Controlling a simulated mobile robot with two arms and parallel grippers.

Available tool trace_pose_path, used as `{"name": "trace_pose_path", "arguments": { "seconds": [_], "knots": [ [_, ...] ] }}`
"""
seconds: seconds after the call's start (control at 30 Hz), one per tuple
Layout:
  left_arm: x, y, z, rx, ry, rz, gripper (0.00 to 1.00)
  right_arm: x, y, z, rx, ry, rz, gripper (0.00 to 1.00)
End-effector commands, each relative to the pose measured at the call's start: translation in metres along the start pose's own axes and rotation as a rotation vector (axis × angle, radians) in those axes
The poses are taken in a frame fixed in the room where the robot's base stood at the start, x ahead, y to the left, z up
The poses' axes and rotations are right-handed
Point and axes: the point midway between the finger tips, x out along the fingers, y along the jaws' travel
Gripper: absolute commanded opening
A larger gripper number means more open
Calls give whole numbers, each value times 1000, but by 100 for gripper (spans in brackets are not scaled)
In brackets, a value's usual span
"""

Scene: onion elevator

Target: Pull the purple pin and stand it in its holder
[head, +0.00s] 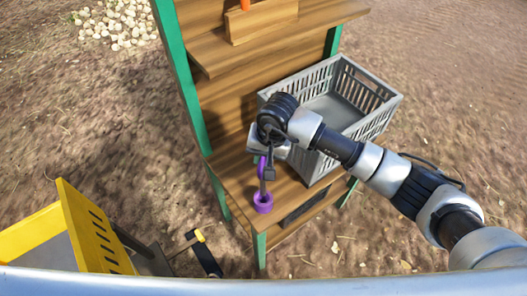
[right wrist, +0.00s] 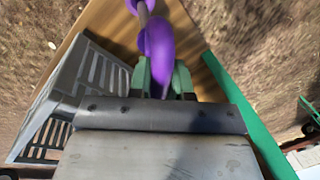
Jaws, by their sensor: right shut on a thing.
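My right gripper (head: 266,161) is above the front left corner of the wooden shelf, pointing down. It is shut on the purple pin, whose purple loop (right wrist: 158,45) lies between the green fingertips in the right wrist view. The pin's grey shaft (head: 263,187) hangs roughly upright below the gripper. Its lower end meets the purple ring-shaped holder (head: 263,206) on the shelf corner; I cannot tell how deep it sits inside. My left gripper is not in view.
A grey slotted crate (head: 375,126) stands on the shelf, to the right of the pin and partly behind my right arm. Green posts (head: 186,88) frame the wooden stand. A yellow slotted panel (head: 92,228) is at lower left. Pale onions (head: 115,23) lie on the ground behind.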

Motion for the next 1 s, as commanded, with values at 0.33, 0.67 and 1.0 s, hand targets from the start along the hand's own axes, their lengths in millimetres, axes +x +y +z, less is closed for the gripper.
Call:
{"name": "trace_pose_path", "arguments": {
  "seconds": [0.33,0.67,1.0],
  "knots": [
    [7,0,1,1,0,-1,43,20,3,0,1,0,-3,0],
    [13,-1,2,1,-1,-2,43,40,7,0,1,0,-2,0],
    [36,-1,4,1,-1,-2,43,58,10,0,-1,3,-3,0]
  ]
}}
